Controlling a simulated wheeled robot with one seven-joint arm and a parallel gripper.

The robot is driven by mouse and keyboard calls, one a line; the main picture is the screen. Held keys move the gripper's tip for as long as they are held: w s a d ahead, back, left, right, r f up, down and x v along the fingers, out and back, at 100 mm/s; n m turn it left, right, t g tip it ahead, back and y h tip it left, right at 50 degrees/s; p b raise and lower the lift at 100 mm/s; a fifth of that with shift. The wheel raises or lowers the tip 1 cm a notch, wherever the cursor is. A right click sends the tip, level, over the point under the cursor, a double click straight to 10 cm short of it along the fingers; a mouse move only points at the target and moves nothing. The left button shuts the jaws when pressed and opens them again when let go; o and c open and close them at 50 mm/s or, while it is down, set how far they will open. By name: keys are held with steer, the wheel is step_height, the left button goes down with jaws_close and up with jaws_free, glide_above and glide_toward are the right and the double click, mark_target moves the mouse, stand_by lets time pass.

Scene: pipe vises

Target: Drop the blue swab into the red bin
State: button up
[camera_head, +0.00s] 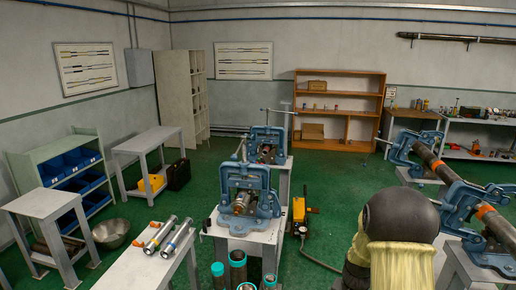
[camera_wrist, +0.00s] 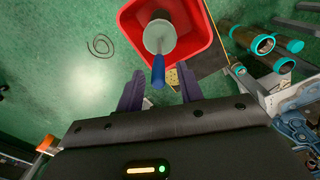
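In the wrist view, the red bin (camera_wrist: 197,45) stands open-topped at the top of the picture. The blue swab (camera_wrist: 158,70) shows over the bin's opening, its blue handle pointing toward my gripper and its pale round part over the bin's inside. I cannot tell whether the swab touches the bin or hangs in the air. My gripper (camera_wrist: 159,80) is open; its two purple fingers stand wide apart, with clear gaps on both sides of the blue handle. Neither the swab, the bin nor my gripper can be made out in the head view.
Teal-ended pipes (camera_wrist: 262,44) stand right of the bin in the wrist view. A dark loop (camera_wrist: 100,44) lies on the green floor at left. In the head view, a blue pipe vise (camera_head: 243,200) stands on a bench, beside a table (camera_head: 140,268) with metal tubes.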

stand_by(0.3)
step_height(320, 180, up, 17)
steer(key=b, duration=0.4)
steer(key=shift+r, duration=0.2)
stand_by(0.5)
steer(key=s+a+f+n+t+b, duration=0.1)
steer(key=s+a+f+n+b, duration=0.1)
steer(key=s+a+f, duration=0.3)
steer(key=s+a+f+n+t+b, duration=0.1)
steer(key=s+a+f+n, duration=0.3)
steer(key=s+f, duration=0.4)
steer(key=shift+s+a+f+n+t+b, duration=0.35)
steer(key=shift+s+a+n+b, duration=0.1)
steer(key=shift+s+b, duration=0.2)
stand_by(1.3)
